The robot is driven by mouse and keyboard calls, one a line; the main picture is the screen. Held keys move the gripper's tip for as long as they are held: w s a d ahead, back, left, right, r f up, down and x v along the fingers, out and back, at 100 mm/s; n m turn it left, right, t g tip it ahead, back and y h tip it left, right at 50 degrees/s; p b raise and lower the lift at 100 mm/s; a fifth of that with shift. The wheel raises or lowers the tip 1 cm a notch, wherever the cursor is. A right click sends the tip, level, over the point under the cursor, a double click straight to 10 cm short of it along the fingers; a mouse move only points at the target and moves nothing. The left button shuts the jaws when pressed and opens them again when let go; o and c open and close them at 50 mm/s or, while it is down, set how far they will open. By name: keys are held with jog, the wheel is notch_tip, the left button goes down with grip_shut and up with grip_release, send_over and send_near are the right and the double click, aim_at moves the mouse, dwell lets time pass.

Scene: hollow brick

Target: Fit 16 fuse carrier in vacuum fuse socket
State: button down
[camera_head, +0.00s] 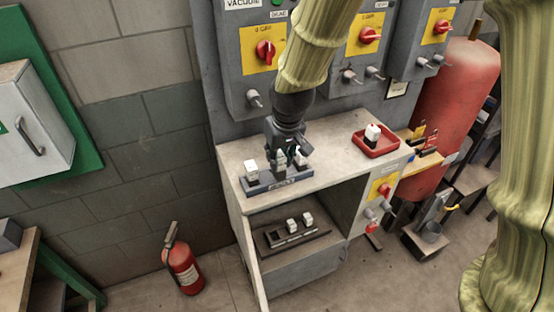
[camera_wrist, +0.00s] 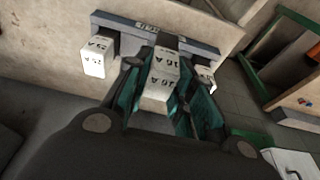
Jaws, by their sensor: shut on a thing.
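My gripper (camera_wrist: 160,90) is shut on a white fuse carrier (camera_wrist: 158,90) marked 16 A. In the head view my gripper (camera_head: 282,160) is over the middle of a blue-grey fuse base (camera_head: 268,188) on the bench top. The base also shows in the wrist view (camera_wrist: 127,22), with the held carrier in front of its middle. A white carrier (camera_wrist: 97,57) marked 25 A is at one end of the base. Another white carrier (camera_wrist: 206,73) is at the other end, partly hidden by a finger. Whether the held carrier is seated in the middle socket cannot be told.
A red tray (camera_head: 368,150) with a white carrier in it stands to the right on the bench. A dark rack (camera_head: 270,240) with two white carriers is on the shelf below. Grey switch boxes (camera_head: 235,80) rise behind the bench.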

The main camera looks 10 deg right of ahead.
jog(key=w+f+b, duration=0.2)
jog(key=w, duration=0.1)
jog(key=shift+w+f, duration=0.2)
jog(key=shift+f, duration=0.1)
jog(key=shift+d+f+b, duration=0.1)
jog(key=shift+f+b, duration=0.25)
jog(key=shift+f, duration=0.05)
jog(key=shift+s+f, duration=0.1)
jog(key=shift+f, duration=0.1)
jog(key=c, duration=1.2)
grip_release()
jog(key=shift+f, duration=0.1)
jog(key=shift+b, duration=0.4)
